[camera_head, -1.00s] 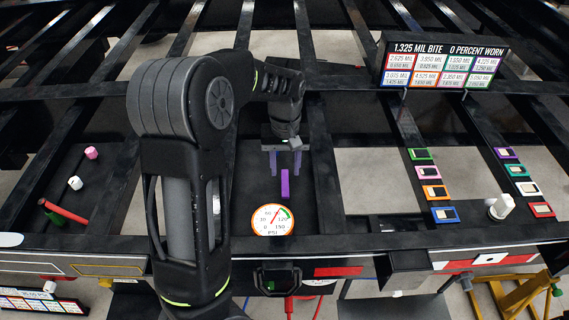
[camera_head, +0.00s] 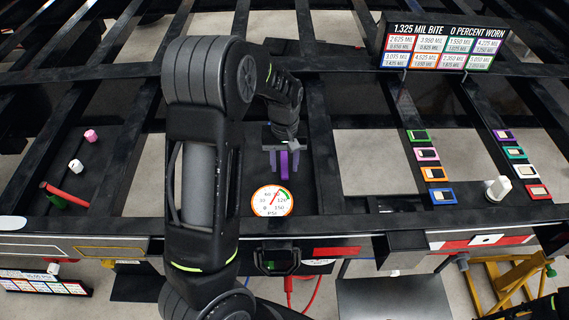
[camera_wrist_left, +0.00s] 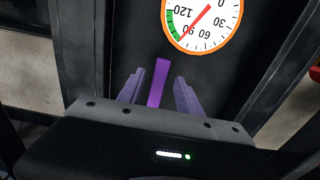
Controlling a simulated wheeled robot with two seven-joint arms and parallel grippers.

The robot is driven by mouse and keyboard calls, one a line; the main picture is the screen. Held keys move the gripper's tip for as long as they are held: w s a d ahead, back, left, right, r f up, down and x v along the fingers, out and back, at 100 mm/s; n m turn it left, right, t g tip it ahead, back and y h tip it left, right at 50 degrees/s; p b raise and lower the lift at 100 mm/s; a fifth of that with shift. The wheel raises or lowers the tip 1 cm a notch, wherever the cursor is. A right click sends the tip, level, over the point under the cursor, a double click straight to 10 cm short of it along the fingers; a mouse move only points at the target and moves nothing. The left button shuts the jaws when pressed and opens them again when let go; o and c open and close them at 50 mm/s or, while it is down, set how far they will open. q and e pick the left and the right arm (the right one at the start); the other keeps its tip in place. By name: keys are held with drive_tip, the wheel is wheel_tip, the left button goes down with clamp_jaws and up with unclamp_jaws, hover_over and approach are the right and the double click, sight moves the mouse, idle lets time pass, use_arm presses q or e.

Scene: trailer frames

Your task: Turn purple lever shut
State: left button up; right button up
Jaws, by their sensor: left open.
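The purple lever (camera_head: 284,163) stands in the dark bay of the trailer frame, behind the round pressure gauge (camera_head: 271,201). My left gripper (camera_head: 284,160) is open, its two purple-grey fingers one on each side of the lever. In the left wrist view the lever (camera_wrist_left: 159,83) shows upright between the fingertips (camera_wrist_left: 158,88), with a visible gap on both sides. The gauge (camera_wrist_left: 203,22) lies beyond it, with a red needle and a green band. The lever's lower end is hidden by the gripper body in the wrist view. My right gripper is not in view.
A red handle (camera_head: 64,191) and pink (camera_head: 91,135) and white (camera_head: 76,166) knobs sit at the left. Coloured tiles (camera_head: 432,173) and a white piece (camera_head: 498,188) are at the right. A sign (camera_head: 441,46) stands at the back right. Black beams border the bay.

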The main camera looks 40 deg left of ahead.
use_arm(q)
drive_tip(key=shift+f, duration=0.55)
drive_tip(key=shift+c, duration=0.3)
clamp_jaws()
idle(0.8)
